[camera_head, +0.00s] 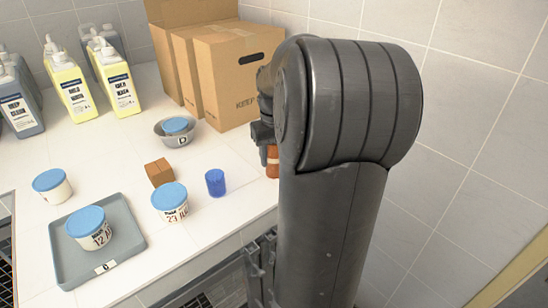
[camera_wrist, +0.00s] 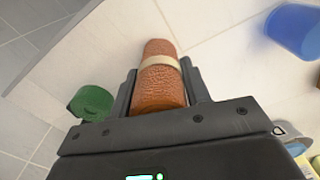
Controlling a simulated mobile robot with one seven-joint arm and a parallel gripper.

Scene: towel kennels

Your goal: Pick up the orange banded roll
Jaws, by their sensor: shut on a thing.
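The orange banded roll (camera_wrist: 162,92) is a textured orange-brown cylinder with a pale band, in the middle of the wrist view. My gripper (camera_wrist: 159,80) is shut on it, with one dark finger along each side. In the head view the roll (camera_head: 272,163) shows as a small orange piece below my gripper, near the counter's right edge. My arm hides much of the gripper and part of the roll there. I cannot tell whether the roll touches the counter.
A green cylinder (camera_wrist: 91,103) is left of my gripper in the wrist view. A blue cup (camera_head: 215,182), a brown block (camera_head: 159,172) and a lidded tub (camera_head: 170,202) stand left of the roll. Cardboard boxes (camera_head: 232,84) stand behind. A grey tray (camera_head: 127,238) holds another tub.

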